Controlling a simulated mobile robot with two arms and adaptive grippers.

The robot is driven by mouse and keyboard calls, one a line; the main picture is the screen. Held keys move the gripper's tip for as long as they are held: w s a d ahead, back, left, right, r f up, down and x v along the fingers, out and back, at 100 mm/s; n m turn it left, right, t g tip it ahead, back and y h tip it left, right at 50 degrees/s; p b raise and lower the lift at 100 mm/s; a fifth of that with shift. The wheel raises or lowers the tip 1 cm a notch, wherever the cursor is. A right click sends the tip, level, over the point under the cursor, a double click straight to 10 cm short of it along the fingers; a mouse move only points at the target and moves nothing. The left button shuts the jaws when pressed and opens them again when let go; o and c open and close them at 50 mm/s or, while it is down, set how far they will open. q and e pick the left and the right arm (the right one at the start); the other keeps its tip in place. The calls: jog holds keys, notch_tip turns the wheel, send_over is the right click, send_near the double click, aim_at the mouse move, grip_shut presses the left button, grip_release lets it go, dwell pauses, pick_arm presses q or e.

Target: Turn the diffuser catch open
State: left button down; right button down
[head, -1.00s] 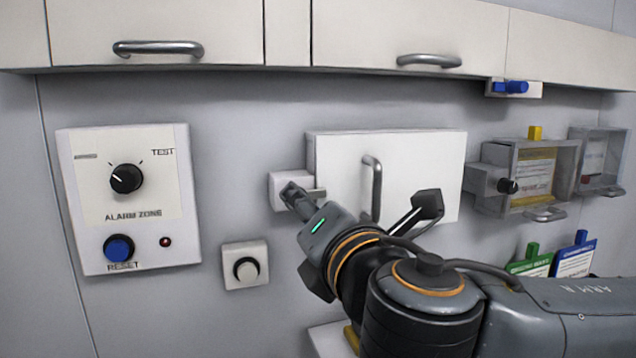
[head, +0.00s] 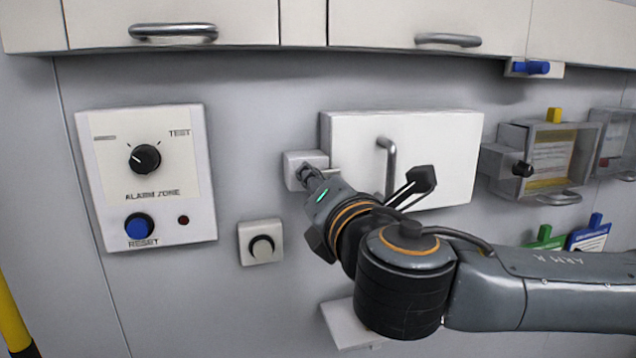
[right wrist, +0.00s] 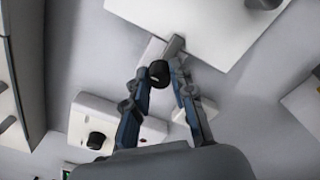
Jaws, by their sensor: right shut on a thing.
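The diffuser is a white panel (head: 440,150) with a vertical grey handle (head: 391,165) on the wall; its edge also shows in the right wrist view (right wrist: 210,30). The catch is a small white block (head: 298,158) at the panel's left edge. In the right wrist view the catch has a black knob (right wrist: 158,73) and a grey tongue (right wrist: 172,46) that reaches over the panel's edge. My right gripper (head: 308,178) is at the catch, its fingertips (right wrist: 161,78) shut on the knob. The panel looks closed. My left gripper is out of view.
An alarm panel (head: 170,215) with a dial and a blue reset button hangs at left. A small knob plate (head: 252,230) sits below the catch. Clear boxes (head: 550,160) are at right, cabinets (head: 380,20) above. A white shelf (head: 345,325) is below my right arm.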

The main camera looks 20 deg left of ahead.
jog(key=shift+f+m+b, duration=0.15)
jog(key=shift+m+b, duration=7.1)
jog(key=shift+m, duration=1.65)
jog(key=c, duration=1.1)
grip_release()
